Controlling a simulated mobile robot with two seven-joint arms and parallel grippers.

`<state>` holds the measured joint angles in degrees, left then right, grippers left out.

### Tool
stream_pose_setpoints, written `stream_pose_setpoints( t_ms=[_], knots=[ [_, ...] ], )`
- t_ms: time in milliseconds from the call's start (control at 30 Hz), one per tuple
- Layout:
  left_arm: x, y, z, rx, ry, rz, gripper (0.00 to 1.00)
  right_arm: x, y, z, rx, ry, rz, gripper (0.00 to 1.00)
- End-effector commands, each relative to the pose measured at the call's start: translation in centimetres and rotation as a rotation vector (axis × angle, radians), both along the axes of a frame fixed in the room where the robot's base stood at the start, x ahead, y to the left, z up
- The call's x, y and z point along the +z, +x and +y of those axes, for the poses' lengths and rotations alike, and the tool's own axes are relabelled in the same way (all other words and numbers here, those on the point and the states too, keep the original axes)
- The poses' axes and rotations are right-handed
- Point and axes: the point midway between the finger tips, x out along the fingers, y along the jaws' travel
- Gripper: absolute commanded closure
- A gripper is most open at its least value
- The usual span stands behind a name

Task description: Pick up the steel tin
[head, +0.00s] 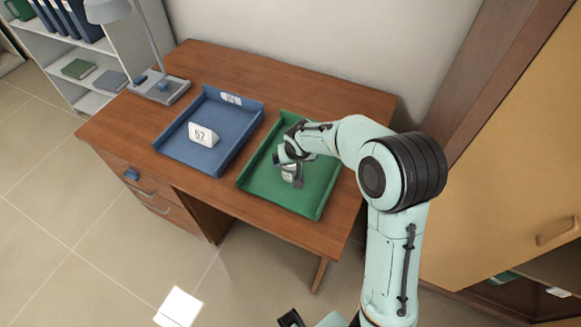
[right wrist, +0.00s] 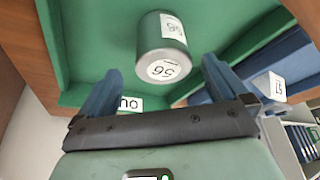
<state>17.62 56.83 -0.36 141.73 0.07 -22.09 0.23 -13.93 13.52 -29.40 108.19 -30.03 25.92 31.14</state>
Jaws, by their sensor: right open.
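The steel tin is a short dark grey-green cylinder with white labels reading 56. In the right wrist view the tin (right wrist: 158,42) is ahead of the gripper, with its labelled end facing the camera. In the head view the tin (head: 291,176) is in the green tray, partly hidden by my right gripper (head: 288,163). In the right wrist view my right gripper (right wrist: 158,80) is open, its blue fingers on either side of the tin's near end. I see no finger contact.
The green tray (head: 322,204) has raised walls. A lamp (head: 158,88) stands at the desk's back left. Bare desk (head: 130,130) shows at the left.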

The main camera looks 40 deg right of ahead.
Motion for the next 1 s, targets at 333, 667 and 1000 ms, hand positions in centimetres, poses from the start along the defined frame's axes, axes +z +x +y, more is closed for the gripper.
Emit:
stream_pose_setpoints(
  t_ms=[333,667,1000],
  knots=[
    [0.2,0.1,0.0,0.000,0.000,-0.002,0.57,-3.3,1.0,-0.2,0.000,0.000,0.005,0.00],
    [0.3,0.2,0.0,0.000,0.000,-0.003,0.57,-6.1,2.1,-0.6,0.000,0.000,-0.001,0.00],
    [0.3,0.2,0.0,0.000,0.000,-0.002,0.57,-6.1,2.1,-0.6,0.000,0.000,-0.001,0.55]
  ],
)
